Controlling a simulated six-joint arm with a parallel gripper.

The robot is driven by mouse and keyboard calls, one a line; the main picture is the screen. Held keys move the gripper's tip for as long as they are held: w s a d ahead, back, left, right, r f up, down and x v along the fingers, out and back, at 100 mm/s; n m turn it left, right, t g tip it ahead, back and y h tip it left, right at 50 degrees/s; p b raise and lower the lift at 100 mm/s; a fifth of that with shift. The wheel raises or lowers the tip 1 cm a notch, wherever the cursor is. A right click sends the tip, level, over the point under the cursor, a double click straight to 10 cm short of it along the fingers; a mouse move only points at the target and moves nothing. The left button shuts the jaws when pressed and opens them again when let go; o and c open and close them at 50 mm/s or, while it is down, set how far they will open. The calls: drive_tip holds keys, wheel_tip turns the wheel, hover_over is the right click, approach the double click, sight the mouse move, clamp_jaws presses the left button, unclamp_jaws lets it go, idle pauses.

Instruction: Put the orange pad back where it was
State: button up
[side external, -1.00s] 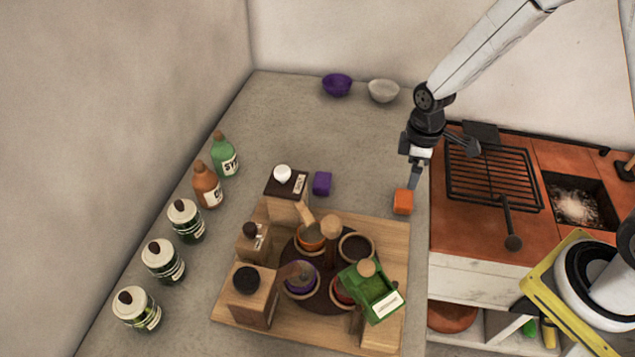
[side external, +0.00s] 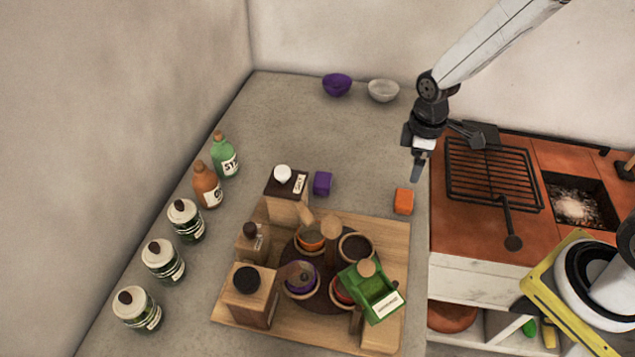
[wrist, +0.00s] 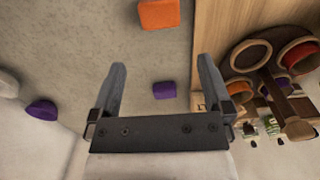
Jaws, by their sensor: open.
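A purple pad (side external: 322,183) lies on the counter to the left, and shows in the wrist view (wrist: 164,90).
A wooden board (side external: 395,240) carries spice boxes, small bowls and a green box (side external: 370,293). Bottles and jars line the left side. A purple bowl (side external: 337,85) and a pale bowl (side external: 383,90) stand at the back. The grill (side external: 492,175) is at right. Mid-back counter is clear.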

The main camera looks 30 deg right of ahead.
drive_tip(key=s+r+m+t, duration=0.2)
drive_tip(key=s+r+m, duration=0.4)
drive_tip(key=s+m, duration=0.2)
drive_tip(key=shift+s+d+m+t, duration=0.3)
drive_tip(key=shift+s+d+m, duration=0.05)
drive_tip(key=shift+d+m, duration=0.05)
idle(1.0)
